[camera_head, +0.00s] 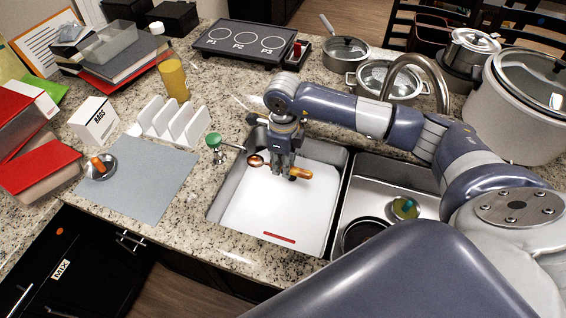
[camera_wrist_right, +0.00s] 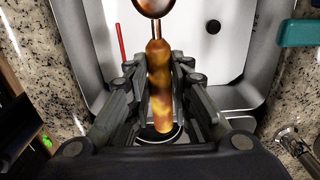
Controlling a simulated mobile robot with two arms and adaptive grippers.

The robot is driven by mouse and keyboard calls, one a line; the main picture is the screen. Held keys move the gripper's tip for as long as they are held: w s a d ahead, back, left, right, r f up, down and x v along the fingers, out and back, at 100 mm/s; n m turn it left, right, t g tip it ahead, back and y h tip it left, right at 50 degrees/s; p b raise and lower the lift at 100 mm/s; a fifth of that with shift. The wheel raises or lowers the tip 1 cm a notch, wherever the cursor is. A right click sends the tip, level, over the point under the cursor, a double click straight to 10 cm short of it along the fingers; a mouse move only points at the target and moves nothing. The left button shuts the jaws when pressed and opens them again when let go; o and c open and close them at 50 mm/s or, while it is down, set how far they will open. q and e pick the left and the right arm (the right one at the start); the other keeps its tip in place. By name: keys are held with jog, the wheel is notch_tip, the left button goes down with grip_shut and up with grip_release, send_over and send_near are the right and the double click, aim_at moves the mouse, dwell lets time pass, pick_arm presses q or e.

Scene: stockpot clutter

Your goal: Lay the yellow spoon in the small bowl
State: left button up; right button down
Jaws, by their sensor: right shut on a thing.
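The yellow spoon, with an orange-yellow handle (camera_head: 301,174) and a copper-coloured head (camera_head: 255,161), is held over the left sink basin. My right gripper (camera_head: 288,172) points down and is shut on its handle. In the right wrist view the mottled handle (camera_wrist_right: 160,95) lies lengthwise between the fingers (camera_wrist_right: 158,68), with the copper head (camera_wrist_right: 152,5) beyond them, cut by the top edge. A small metal bowl (camera_head: 106,176) stands on the grey mat at the left, with an orange piece in it. My left gripper is not in view.
The left basin (camera_head: 245,215) has a white bottom with a red strip (camera_head: 278,238). A green-topped object (camera_head: 213,143) stands at its left rim. White slotted rack (camera_head: 170,120) and BAGS box (camera_head: 94,121) stand behind the grey mat (camera_head: 150,185), which has bare room. Faucet (camera_head: 412,62) arches behind my right arm.

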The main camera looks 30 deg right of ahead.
notch_tip(320, 180, down, 24)
jog(key=b, duration=2)
jog(key=shift+r, duration=0.1)
jog(key=c, duration=1.4)
grip_release()
jog(key=shift+o, duration=0.2)
jog(key=shift+r, duration=0.1)
notch_tip(320, 180, up, 12)
